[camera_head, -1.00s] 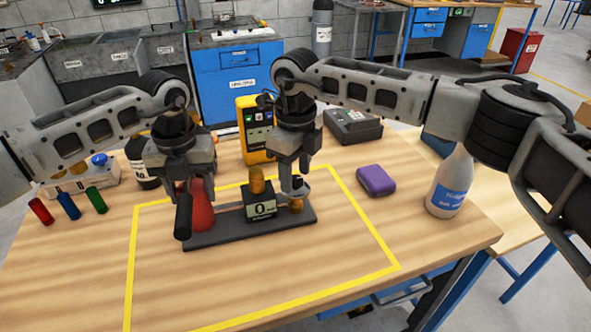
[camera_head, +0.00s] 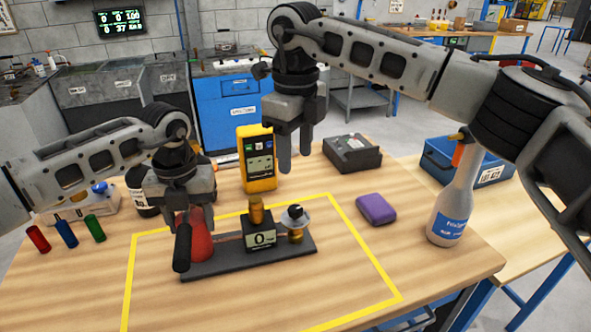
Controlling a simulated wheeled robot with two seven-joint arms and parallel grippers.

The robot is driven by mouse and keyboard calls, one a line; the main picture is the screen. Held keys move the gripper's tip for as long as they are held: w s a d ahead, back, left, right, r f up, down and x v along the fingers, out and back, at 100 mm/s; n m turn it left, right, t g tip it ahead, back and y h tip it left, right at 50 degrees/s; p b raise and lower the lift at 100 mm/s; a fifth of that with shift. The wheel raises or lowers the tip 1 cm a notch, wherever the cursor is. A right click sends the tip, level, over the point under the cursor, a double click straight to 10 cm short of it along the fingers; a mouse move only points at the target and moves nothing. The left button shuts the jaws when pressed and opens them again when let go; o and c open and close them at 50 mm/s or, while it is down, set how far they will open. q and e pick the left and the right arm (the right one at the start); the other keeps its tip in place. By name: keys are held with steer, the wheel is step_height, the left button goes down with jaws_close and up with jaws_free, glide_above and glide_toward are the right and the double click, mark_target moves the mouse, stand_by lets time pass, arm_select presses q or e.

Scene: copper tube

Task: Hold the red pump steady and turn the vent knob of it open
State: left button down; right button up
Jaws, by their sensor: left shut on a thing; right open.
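The red pump (camera_head: 200,243) stands at the left end of a dark base plate (camera_head: 225,264) on the table. The vent knob (camera_head: 295,213), black over a pale round dial on a brass stem, stands at the plate's right end. My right gripper (camera_head: 294,155) is open, empty and raised above and behind the knob, clear of it.
A yellow meter (camera_head: 257,160) and a dark grey device (camera_head: 352,153) stand behind the plate. A purple case (camera_head: 376,209) and a spray bottle (camera_head: 452,205) are to the right. The yellow-taped area in front is bare.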

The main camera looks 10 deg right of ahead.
arm_select(q)
steer(key=shift+r, duration=0.1)
stand_by(0.3)
steer(key=c, duration=0.5)
jaws_free()
